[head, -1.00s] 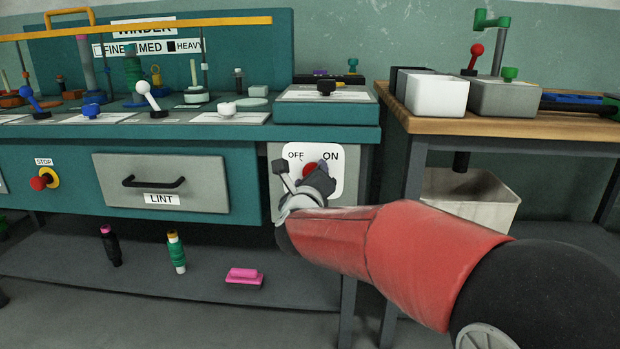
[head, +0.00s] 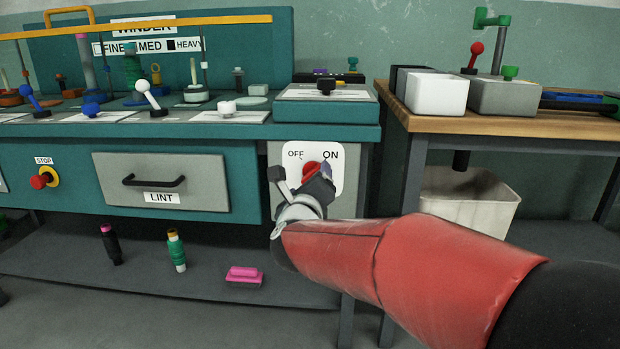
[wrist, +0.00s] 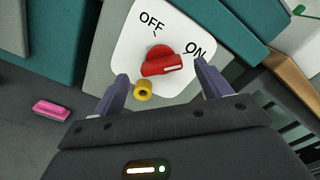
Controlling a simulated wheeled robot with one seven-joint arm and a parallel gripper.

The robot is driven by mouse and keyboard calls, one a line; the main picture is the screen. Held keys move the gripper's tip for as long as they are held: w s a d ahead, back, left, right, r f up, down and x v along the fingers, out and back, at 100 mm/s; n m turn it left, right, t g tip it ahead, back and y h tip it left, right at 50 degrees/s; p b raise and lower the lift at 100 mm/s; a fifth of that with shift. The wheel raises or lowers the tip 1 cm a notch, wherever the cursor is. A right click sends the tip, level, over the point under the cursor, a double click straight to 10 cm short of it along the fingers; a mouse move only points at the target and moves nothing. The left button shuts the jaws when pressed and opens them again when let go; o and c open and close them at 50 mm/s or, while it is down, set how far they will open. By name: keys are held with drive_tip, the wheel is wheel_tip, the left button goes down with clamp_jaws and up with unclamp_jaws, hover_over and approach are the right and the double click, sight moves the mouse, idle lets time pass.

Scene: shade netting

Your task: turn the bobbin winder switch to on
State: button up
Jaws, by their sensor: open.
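The bobbin winder switch is a red knob (wrist: 160,62) on a white plate (wrist: 130,45) marked OFF and ON. In the wrist view, the white stripe on the knob is at its right end, on the ON side. My gripper (wrist: 161,72) is open, with one purple finger on each side of the knob; gaps show between them and I see no clear contact. In the head view, my gripper (head: 298,180) is in front of the plate (head: 333,180) and partly covers the red knob (head: 311,169).
A small yellow cylinder (wrist: 143,90) shows between the fingers below the knob. The LINT drawer (head: 160,183) is left of the plate, and a wooden-topped table (head: 500,122) is at right. A pink block (head: 244,275) lies on the shelf below.

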drive_tip(key=s, duration=0.4)
drive_tip(key=shift+s, duration=0.1)
